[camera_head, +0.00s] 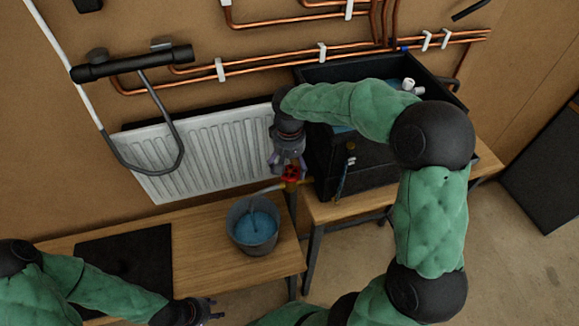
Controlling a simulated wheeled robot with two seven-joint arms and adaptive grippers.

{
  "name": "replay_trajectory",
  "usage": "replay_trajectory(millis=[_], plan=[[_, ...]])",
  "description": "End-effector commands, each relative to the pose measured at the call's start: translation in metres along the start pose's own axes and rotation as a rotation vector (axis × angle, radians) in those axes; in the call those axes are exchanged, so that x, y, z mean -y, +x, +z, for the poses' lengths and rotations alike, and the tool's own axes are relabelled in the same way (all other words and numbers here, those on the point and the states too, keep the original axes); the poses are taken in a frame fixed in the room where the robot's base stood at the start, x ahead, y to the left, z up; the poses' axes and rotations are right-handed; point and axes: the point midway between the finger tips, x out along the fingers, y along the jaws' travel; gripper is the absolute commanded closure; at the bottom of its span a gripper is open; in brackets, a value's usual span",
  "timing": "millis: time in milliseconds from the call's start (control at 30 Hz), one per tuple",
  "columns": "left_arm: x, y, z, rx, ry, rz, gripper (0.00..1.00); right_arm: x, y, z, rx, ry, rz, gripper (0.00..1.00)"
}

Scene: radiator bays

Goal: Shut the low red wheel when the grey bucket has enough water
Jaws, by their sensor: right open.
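The red wheel (290,174) sits low on a valve at the front left of the black tank, with a pale spout or stream running left from it toward the bucket. The grey bucket (237,238) stands upright on the wooden bench below and holds blue water, well below its rim. A thin line reaches down into the water. My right gripper (288,166) is open just above the red wheel, fingers to either side; I cannot tell whether they touch it. My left gripper (213,311) is low at the bench's front edge, away from the bucket; its jaw state is unclear.
The black tank (345,165) stands on a wooden stand right of the bucket. A white radiator (200,150) and copper pipes (270,58) are on the wall behind. A black mat (125,265) lies on the bench's left. The bench between mat and bucket is clear.

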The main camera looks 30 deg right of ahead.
Motion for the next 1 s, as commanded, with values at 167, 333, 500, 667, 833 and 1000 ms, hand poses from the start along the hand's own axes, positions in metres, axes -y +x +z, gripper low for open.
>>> replay_trajectory(millis=[167,333,500,667,833,1000], plan=[[-0.0001,-0.0003,0.0,0.0,0.0,0.0,0.6,-0.0002,0.0111,0.0004,0.001,0.001,0.0,0.18],[-0.0001,-0.0003,0.0,0.0,0.0,0.0,0.6,-0.0001,0.0126,0.0004,0.001,0.0,0.0,0.18],[-0.0001,-0.0003,0.0,0.0,0.0,0.0,0.6,-0.0001,0.0123,0.0004,0.001,0.0,0.0,0.32],[-0.0001,-0.0002,0.0,0.0,0.0,0.0,0.6,0.0001,0.0122,0.0001,0.0,0.0,-0.001,0.73],[-0.0001,-0.0002,0.0,0.0,0.0,0.0,0.6,0.0002,0.012,-0.0004,-0.002,0.0,-0.001,0.73],[0.0001,0.0003,0.0,0.0,0.0,0.0,0.6,0.0002,0.0119,-0.001,-0.004,0.009,-0.001,0.74]])
